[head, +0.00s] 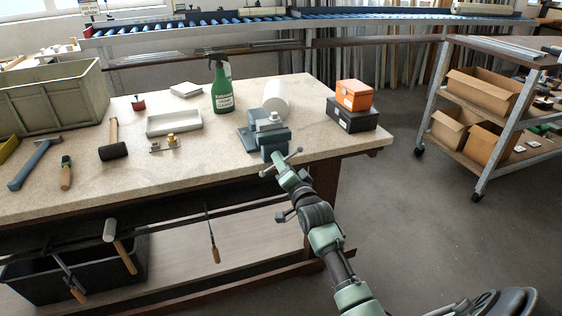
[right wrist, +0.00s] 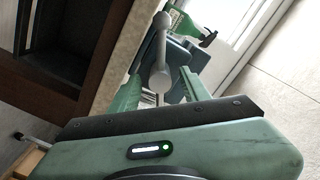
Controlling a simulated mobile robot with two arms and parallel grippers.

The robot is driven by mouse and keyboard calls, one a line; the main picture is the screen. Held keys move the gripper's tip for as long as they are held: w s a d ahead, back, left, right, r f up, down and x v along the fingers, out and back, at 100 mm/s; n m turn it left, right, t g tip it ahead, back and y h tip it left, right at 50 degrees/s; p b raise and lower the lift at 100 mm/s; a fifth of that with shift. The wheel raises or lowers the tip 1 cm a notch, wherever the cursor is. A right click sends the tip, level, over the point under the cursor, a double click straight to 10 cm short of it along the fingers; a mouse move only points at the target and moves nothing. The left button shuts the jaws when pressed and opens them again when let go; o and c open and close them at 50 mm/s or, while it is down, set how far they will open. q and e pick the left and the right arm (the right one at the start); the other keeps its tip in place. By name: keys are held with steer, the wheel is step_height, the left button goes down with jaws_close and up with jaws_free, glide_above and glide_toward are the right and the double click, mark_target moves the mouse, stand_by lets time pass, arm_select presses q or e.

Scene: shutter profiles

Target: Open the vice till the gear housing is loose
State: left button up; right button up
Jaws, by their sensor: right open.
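The blue-grey vice (head: 252,141) is on the workbench near its front right edge. A light grey piece (head: 268,122), seemingly the gear housing, sits at its jaws; I cannot tell how tightly it is held. The vice's handle bar (head: 294,154) is at its front. My right gripper (head: 278,163) reaches up to the handle from the front. In the right wrist view, my right gripper (right wrist: 160,78) is open, with the grey ball-ended handle (right wrist: 159,45) between and just beyond its fingertips. The vice body (right wrist: 180,62) shows behind. My left gripper is out of view.
Behind the vice stand a white roll (head: 277,97) and a green spray bottle (head: 222,90). Orange (head: 354,95) and black (head: 352,116) boxes stand to its right. A white tray (head: 174,122) and mallet (head: 113,150) lie left.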

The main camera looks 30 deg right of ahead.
steer(key=shift+x, duration=1.05)
jaws_close()
stand_by(0.7)
